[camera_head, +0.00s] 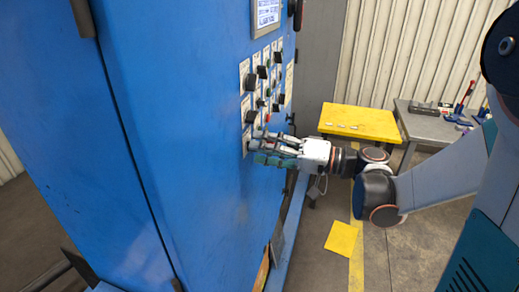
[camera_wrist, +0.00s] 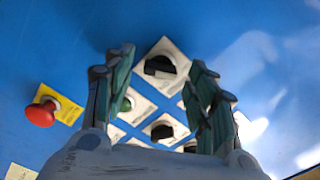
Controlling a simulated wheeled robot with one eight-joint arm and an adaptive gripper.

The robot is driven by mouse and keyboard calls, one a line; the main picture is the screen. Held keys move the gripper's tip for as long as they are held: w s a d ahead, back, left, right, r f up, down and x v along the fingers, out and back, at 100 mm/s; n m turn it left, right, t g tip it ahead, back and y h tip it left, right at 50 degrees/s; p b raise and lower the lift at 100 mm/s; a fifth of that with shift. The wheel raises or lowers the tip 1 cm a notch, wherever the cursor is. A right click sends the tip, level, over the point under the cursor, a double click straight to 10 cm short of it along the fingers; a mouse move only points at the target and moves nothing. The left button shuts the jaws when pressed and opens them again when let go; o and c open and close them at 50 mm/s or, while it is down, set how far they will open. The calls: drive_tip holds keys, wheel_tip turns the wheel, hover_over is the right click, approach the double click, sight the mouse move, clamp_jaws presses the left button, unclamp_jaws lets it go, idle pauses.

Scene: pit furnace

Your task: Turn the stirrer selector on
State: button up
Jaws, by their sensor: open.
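The blue control cabinet (camera_head: 190,130) carries columns of black selector knobs on white label plates. The labels are too small to read, so I cannot tell which knob is the stirrer selector. My gripper (camera_head: 262,148) is open at the lower part of the panel, with its fingers pointing at the cabinet face. In the wrist view my open gripper (camera_wrist: 163,72) has one finger on each side of a black knob (camera_wrist: 160,66); I cannot tell whether they touch it. Another black knob (camera_wrist: 162,131) lies lower, between the fingers. A green button (camera_wrist: 126,104) is partly hidden by the left finger.
A red mushroom button (camera_wrist: 41,112) on a yellow plate sits left of the fingers. A display (camera_head: 266,14) is high on the cabinet. A yellow table (camera_head: 358,122) and a grey bench (camera_head: 430,128) with tools stand behind my arm.

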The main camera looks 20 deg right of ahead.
drive_tip(key=shift+w+a, duration=0.4)
drive_tip(key=shift+a, duration=0.2)
drive_tip(key=c, duration=1.1)
drive_tip(key=shift+o, duration=0.3)
drive_tip(key=shift+m, duration=0.3)
drive_tip(key=m+b, duration=0.1)
drive_tip(key=m, duration=1)
drive_tip(key=shift+m, duration=0.3)
